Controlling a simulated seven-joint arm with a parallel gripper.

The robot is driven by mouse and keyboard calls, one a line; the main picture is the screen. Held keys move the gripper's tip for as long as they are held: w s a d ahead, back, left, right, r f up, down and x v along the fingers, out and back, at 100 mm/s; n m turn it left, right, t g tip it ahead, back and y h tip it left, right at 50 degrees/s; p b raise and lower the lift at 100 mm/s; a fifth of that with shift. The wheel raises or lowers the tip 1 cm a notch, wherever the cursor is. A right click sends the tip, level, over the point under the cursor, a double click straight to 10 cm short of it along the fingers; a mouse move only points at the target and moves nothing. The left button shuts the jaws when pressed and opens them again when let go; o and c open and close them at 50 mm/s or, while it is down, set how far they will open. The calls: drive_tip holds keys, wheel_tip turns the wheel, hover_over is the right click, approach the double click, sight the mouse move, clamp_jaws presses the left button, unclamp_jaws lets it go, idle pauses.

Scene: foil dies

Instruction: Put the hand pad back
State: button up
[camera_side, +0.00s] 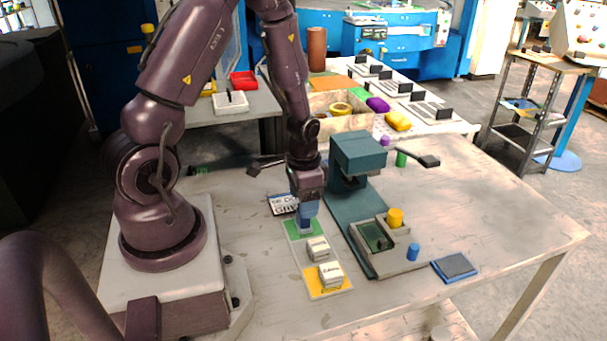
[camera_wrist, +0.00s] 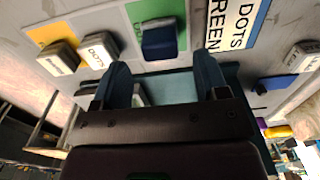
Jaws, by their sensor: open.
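My gripper (camera_side: 307,222) points down at the green patch (camera_side: 291,229) of a strip on the table. Its fingers (camera_wrist: 163,65) are apart in the wrist view. A dark blue block (camera_wrist: 160,39) sits on the green patch, between and just beyond the fingertips in the picture. Contact cannot be told. In the side view my gripper mostly hides this block. I cannot tell for sure whether it is the hand pad. A flat dark pad with a blue edge (camera_side: 455,267) lies at the right front of the table.
Two pale blocks stand farther along the strip, one marked DOTS (camera_wrist: 98,49), the other on yellow (camera_wrist: 58,58). A teal press (camera_side: 358,155) rises close to the right of my gripper. A DOTS GREEN card (camera_wrist: 240,22) lies beside the strip. The table's right side is mostly clear.

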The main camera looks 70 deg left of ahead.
drive_tip(key=d+r+t, duration=0.1)
drive_tip(key=d+r, duration=0.3)
drive_tip(key=r, duration=0.6)
drive_tip(key=d+r+t, duration=0.2)
drive_tip(key=d+r, duration=0.1)
drive_tip(key=r, duration=0.8)
drive_tip(key=s+d+r+t, duration=0.2)
drive_tip(key=s+d+r, duration=0.4)
drive_tip(key=r, duration=0.1)
drive_tip(key=shift+s+d+r+t, duration=0.25)
drive_tip(key=shift+s+t, duration=0.05)
drive_tip(key=shift+s, duration=0.05)
